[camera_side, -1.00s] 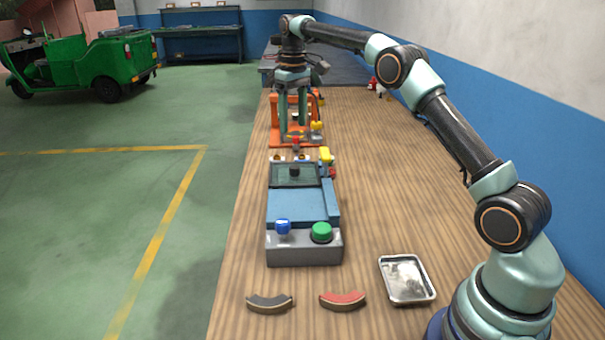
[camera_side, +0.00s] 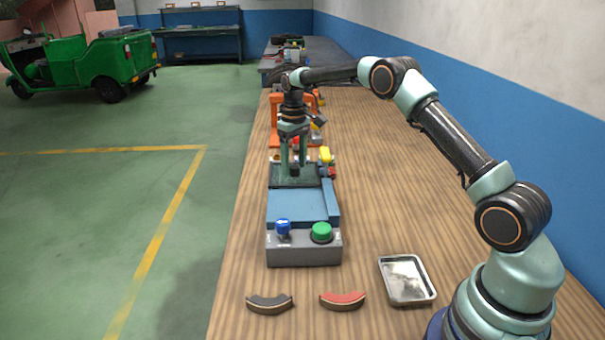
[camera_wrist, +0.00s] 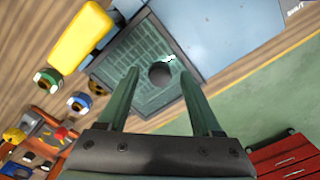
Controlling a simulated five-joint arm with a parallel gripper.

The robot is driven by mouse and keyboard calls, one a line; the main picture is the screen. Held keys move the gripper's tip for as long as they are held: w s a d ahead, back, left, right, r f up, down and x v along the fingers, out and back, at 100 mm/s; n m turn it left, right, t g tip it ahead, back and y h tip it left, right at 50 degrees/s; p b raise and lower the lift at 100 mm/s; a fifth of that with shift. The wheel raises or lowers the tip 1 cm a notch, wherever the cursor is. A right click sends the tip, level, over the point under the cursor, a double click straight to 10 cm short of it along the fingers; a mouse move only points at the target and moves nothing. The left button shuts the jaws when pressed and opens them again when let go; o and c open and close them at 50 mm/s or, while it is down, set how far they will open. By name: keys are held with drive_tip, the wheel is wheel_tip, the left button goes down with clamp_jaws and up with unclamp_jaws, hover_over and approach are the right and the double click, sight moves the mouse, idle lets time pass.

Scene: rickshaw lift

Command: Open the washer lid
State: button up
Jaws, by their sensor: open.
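The washer (camera_side: 296,206) is a blue and grey box on the bench, with a dark, see-through lid at its far end. The lid (camera_side: 283,182) lies flat and looks closed, with a round black knob on it. In the wrist view the lid (camera_wrist: 120,62) shows with its knob (camera_wrist: 160,72) between and beyond the fingers. My gripper (camera_side: 294,164) points down over the lid, with its fingers apart and empty around the knob's position. The same gripper (camera_wrist: 167,98) shows in the wrist view. I cannot tell whether a finger touches the knob.
A blue knob (camera_side: 283,228) and a green button (camera_side: 321,231) are on the washer's near panel. A yellow-topped part (camera_side: 325,156) stands beside the lid on the right. An orange frame (camera_side: 276,125) stands behind. A metal tray (camera_side: 407,280), a dark brake shoe (camera_side: 269,303) and a red one (camera_side: 342,300) lie nearer.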

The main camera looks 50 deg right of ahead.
drive_tip(key=shift+f, duration=0.4)
clamp_jaws()
drive_tip(key=shift+r, duration=0.1)
idle(1.1)
